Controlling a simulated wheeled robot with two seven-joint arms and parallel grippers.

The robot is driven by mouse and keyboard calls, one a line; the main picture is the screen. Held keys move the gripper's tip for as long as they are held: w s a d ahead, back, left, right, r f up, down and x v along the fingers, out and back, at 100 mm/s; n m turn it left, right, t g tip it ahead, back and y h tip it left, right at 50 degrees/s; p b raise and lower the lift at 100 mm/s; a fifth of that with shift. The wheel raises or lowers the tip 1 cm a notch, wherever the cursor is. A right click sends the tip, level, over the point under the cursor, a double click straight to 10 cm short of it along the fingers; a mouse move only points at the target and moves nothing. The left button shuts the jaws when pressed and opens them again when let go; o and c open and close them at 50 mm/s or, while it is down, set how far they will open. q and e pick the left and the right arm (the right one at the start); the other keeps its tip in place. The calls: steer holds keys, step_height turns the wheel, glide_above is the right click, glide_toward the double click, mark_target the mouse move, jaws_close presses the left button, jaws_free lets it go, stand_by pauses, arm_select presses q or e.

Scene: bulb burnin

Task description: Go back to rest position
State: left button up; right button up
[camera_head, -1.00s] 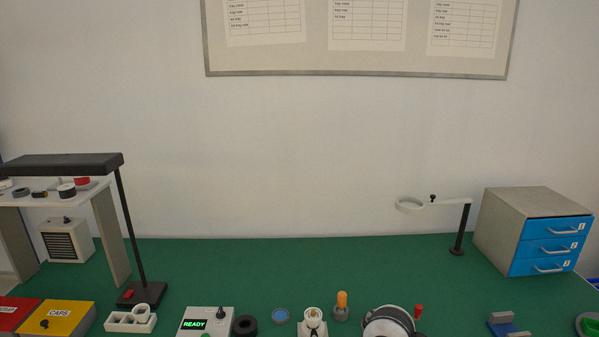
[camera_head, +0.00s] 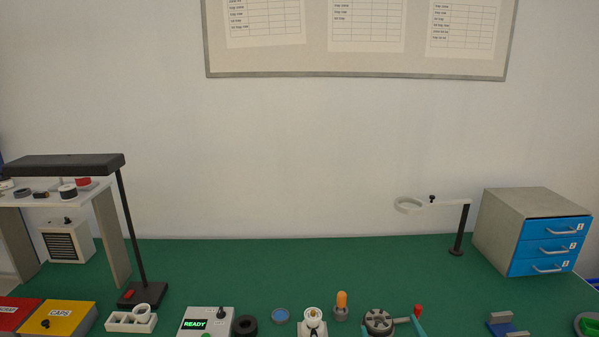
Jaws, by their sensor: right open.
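A red knob (camera_head: 418,309) stands just above the right fingertip. The rest of the right gripper is below the frame. My left gripper is not in view.
A white socket stand (camera_head: 312,324), an orange-topped piece (camera_head: 341,302) and a control box reading READY (camera_head: 212,315) stand left of the gripper. A ring stand (camera_head: 462,230) and drawer cabinet (camera_head: 500,232) are at right. The middle of the green table (camera_head: 300,265) is clear.

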steer(key=s+d+f+m+g+h, duration=0.1)
steer(key=s+d+f+g+h, duration=0.2)
steer(key=f, duration=0.4)
steer(key=s+d+f+m+g, duration=0.25)
steer(key=s+f+g, duration=0.25)
steer(key=f, duration=0.3)
steer(key=s+f+n+g+y, duration=0.1)
steer(key=s+f+g, duration=0.3)
steer(key=s, duration=0.3)
steer(key=s+f+n+g, duration=0.1)
steer(key=s+f+g, duration=0.25)
steer(key=s, duration=0.25)
step_height(320, 180, down, 25)
steer(key=s+g, duration=0.2)
steer(key=s+d+f+g, duration=0.1)
steer(key=s+d+f, duration=0.1)
steer(key=s+f, duration=1.4)
steer(key=shift+s+d+f+n, duration=0.25)
steer(key=shift+d+f+n, duration=0.1)
steer(key=shift+f, duration=0.3)
